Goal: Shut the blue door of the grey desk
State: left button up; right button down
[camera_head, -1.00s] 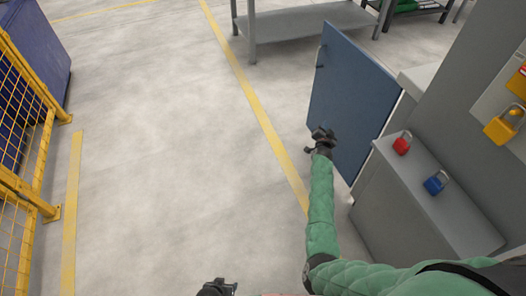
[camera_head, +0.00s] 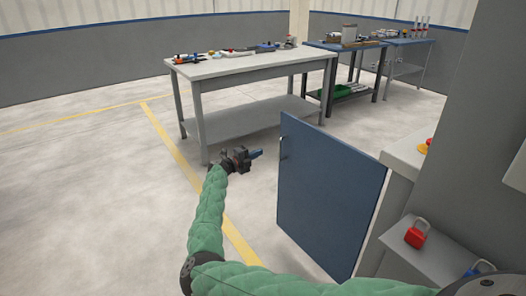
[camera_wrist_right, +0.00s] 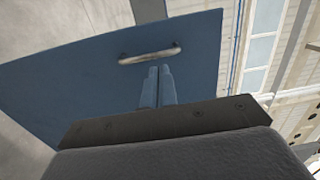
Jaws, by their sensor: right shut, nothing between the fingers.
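The blue door (camera_head: 330,195) stands wide open, swung out from the grey desk (camera_head: 408,152) at the right of the head view. My right gripper (camera_head: 257,153) is shut and empty, just left of the door's free edge and apart from it in the head view. In the right wrist view the shut fingers (camera_wrist_right: 157,88) point toward the door (camera_wrist_right: 70,75), just below its metal bar handle (camera_wrist_right: 150,55). I cannot tell there whether they touch it. My left gripper is out of view.
A grey workbench (camera_head: 250,67) with tools stands beyond the door, and a blue bench (camera_head: 345,46) behind it. A red padlock (camera_head: 416,236) sits on a grey ledge at right. The floor (camera_head: 90,200) at left is clear.

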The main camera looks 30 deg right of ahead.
aim_at(284, 141)
jog(key=shift+m+g, duration=0.3)
jog(key=shift+m, duration=0.1)
jog(key=w+d+b, duration=0.1)
jog(key=d, duration=0.3)
jog(key=w+d, duration=0.1)
jog(key=d, duration=0.3)
jog(key=d+b, duration=0.1)
jog(key=d, duration=0.3)
jog(key=shift+w+d+r+b, duration=0.2)
jog(key=shift+w+d+b, duration=0.1)
jog(key=shift+w+d, duration=0.1)
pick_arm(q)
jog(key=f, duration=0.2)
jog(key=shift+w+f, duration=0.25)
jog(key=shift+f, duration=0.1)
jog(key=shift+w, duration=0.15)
pick_arm(e)
jog(key=shift+d, duration=0.15)
